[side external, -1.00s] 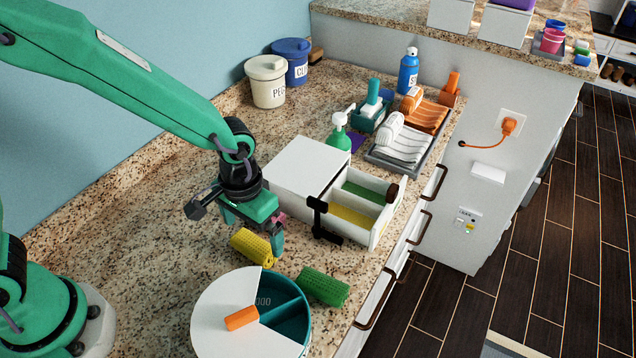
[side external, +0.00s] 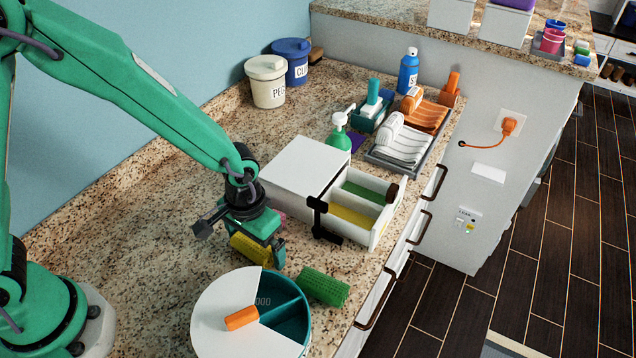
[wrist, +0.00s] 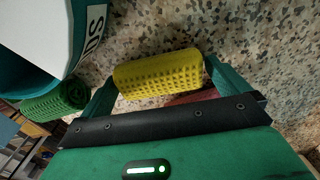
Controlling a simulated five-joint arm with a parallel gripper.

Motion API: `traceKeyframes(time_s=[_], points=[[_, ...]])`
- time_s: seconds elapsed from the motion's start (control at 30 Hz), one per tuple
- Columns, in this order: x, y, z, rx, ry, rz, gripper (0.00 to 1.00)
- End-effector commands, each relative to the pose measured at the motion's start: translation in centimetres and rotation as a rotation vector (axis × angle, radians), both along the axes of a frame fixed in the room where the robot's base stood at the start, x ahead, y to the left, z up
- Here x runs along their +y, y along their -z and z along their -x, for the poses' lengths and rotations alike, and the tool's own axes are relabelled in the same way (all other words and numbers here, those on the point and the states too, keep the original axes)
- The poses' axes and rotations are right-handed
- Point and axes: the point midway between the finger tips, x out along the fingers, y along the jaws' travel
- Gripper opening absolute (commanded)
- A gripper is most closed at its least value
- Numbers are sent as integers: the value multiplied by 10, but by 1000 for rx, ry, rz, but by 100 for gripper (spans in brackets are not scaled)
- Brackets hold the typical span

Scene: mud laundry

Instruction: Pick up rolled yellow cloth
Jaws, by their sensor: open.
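The rolled yellow cloth (side external: 248,248), waffle-textured, lies on the speckled counter behind the round white-and-teal container. My gripper (side external: 258,250) is open and low over it, hiding part of it in the side view. In the wrist view the yellow cloth (wrist: 158,75) lies between the two green fingers of my gripper (wrist: 160,78). One finger is near each end of the roll; I cannot tell whether either touches it.
A rolled green cloth (side external: 323,287) lies to the right. The round container (side external: 215,310) stands in front, with an orange piece (side external: 241,318) on its white lid. A white box (side external: 305,165) with an open drawer (side external: 372,225) stands behind right. The counter to the left is clear.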

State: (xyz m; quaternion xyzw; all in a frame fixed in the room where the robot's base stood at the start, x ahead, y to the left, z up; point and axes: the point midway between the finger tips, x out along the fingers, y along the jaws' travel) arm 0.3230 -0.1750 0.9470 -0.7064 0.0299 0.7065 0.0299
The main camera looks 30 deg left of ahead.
Motion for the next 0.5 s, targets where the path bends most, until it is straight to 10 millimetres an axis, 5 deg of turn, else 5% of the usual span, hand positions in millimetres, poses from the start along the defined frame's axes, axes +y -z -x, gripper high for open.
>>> traceKeyframes(time_s=[0.07, 0.27, 0.5], points=[[0, 0, 0, 0, 0, 0, 100], [0, 0, 0, 0, 0, 0, 61], [0, 0, 0, 0, 0, 0, 59]])
